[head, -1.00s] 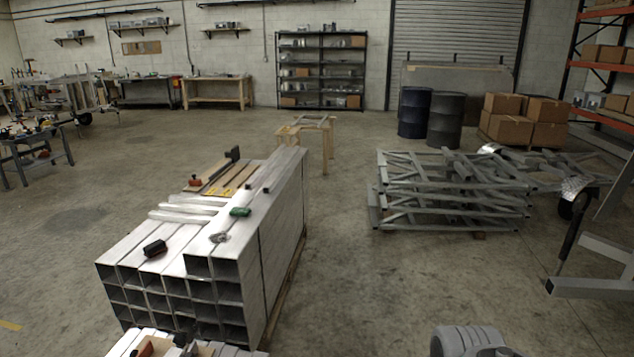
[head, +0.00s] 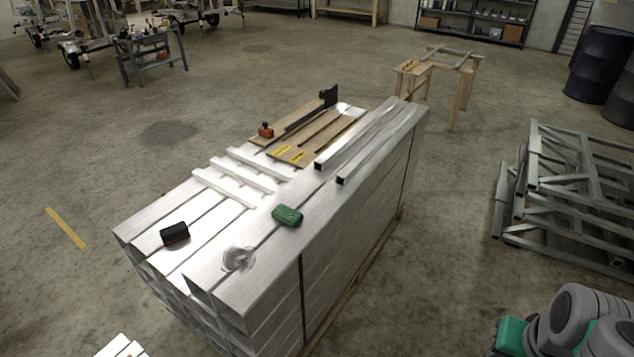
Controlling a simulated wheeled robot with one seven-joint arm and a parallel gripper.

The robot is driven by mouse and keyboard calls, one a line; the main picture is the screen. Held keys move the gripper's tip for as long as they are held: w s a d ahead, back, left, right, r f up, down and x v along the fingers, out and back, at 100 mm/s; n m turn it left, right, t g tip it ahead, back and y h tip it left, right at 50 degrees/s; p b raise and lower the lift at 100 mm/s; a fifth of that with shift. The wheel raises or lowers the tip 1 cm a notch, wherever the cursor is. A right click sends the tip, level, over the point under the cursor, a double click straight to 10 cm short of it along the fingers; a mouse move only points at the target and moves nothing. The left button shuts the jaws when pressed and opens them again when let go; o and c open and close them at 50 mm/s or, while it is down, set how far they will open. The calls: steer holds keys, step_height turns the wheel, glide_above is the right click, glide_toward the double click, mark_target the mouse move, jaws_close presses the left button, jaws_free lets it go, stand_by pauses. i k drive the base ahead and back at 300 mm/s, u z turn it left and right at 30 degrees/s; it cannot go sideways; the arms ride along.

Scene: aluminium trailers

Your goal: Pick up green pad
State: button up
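The green pad (head: 287,215) is a small, dark green block. It lies flat on top of a stack of square aluminium tubes (head: 262,285), near the stack's right edge in the head view. Nothing covers it. My arm shows at the bottom right corner as grey, rounded links with a green part. My gripper is not visible in this view.
On the stack lie a black block (head: 174,233), a wad of grey mesh (head: 238,259), pale bars (head: 240,178), wooden boards (head: 312,135) and a red-orange tool (head: 265,130). Metal frames (head: 575,200) stand at right. Bare floor separates them from the stack.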

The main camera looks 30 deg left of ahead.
mark_target(291, 217)
steer(key=i, duration=2.75)
steer(key=u, duration=4.9)
steer(key=i, duration=1)
